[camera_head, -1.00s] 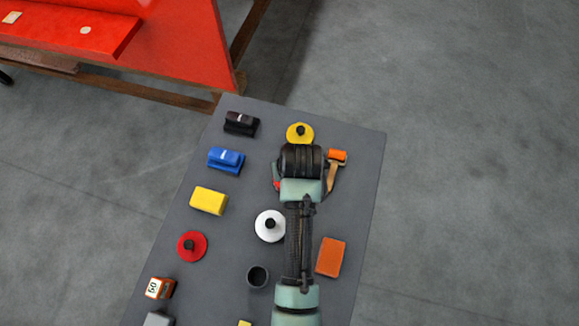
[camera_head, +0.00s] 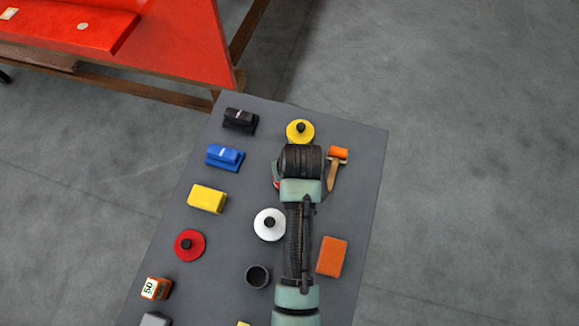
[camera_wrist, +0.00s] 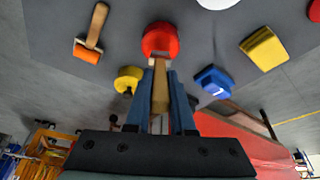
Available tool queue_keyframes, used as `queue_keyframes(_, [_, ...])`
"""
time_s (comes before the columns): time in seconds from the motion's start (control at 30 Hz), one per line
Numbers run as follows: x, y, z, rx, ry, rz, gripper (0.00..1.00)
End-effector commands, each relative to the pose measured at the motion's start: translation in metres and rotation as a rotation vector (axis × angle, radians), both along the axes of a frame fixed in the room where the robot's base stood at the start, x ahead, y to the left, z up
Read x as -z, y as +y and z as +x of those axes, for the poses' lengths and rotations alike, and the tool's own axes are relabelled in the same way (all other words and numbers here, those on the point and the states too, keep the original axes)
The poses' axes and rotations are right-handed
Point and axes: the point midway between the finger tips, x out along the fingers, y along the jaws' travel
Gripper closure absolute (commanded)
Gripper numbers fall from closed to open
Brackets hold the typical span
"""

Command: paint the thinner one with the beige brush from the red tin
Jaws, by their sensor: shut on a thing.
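My gripper (camera_wrist: 160,88) is shut on the beige wooden handle of a brush (camera_wrist: 160,92). The brush head end lies against the red tin (camera_wrist: 161,40) in the wrist view; I cannot tell whether its bristles are inside the tin. In the head view my arm hides the gripper's fingertips and most of the tin; a small red sliver shows at the wrist's left side. A large red panel (camera_head: 185,45) stands on a wooden frame at the upper left. I cannot tell which piece is the thinner one.
The grey table (camera_head: 225,285) carries an orange roller (camera_head: 338,153), a yellow disc (camera_head: 300,131), a white disc (camera_head: 269,224), a red disc (camera_head: 190,245), a dark cup (camera_head: 258,276), an orange block (camera_head: 332,256), and yellow (camera_head: 207,198), blue (camera_head: 225,157) and black (camera_head: 240,120) blocks.

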Motion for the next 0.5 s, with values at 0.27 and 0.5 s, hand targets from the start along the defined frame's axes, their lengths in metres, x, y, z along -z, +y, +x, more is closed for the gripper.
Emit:
queue_keyframes(0.27, [0.0036,0.0000,0.0000,0.000,0.000,0.000,1.00])
queue_keyframes(0.5, [0.0065,0.0000,0.0000,0.000,0.000,0.000,1.00])
